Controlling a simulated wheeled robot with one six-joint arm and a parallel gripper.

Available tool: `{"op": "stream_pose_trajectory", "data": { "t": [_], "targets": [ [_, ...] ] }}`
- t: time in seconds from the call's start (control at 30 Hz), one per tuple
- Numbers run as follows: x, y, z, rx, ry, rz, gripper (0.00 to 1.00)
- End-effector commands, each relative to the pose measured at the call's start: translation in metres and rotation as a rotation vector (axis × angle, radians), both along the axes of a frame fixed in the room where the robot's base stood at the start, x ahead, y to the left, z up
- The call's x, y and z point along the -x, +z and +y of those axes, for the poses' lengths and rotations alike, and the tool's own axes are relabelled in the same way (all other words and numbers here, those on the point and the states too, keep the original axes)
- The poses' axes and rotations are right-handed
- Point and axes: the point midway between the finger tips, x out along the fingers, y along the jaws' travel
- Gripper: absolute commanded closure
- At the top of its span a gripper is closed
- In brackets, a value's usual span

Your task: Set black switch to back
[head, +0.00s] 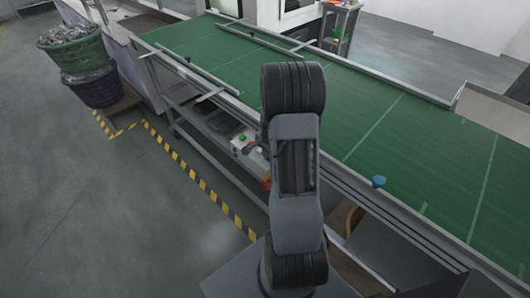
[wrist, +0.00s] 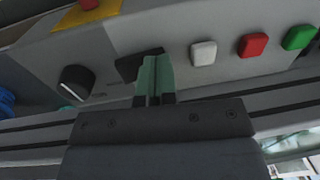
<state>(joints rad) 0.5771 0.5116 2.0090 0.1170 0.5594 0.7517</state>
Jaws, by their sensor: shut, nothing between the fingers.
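The black switch (wrist: 76,82) is a round knob with a white pointer mark, on the grey control panel (wrist: 180,28) at the left of the wrist view. The panel appears tilted there. My gripper (wrist: 153,78) is shut and empty, its greenish fingertips close together to the right of the switch and apart from it. The fingertips overlap a dark square patch (wrist: 126,67) on the panel; I cannot tell whether they touch it. In the head view the control box (head: 248,152) sits under the conveyor's side, partly hidden by my arm.
White (wrist: 203,53), red (wrist: 252,45) and green (wrist: 299,37) buttons lie to the right of my fingertips. A red button on a yellow plate (wrist: 92,14) is above the switch. The green conveyor (head: 400,130) runs above the box. Open floor (head: 110,210) lies left.

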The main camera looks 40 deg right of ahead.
Motion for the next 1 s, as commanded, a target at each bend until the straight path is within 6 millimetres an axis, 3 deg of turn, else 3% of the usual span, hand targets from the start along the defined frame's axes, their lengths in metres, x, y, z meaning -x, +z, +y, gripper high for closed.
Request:
{"op": "stream_pose_trajectory", "data": {
  "t": [1.0],
  "targets": [
    [0.015,0.007,-0.003,0.001,-0.001,-0.001,1.00]
  ]
}}
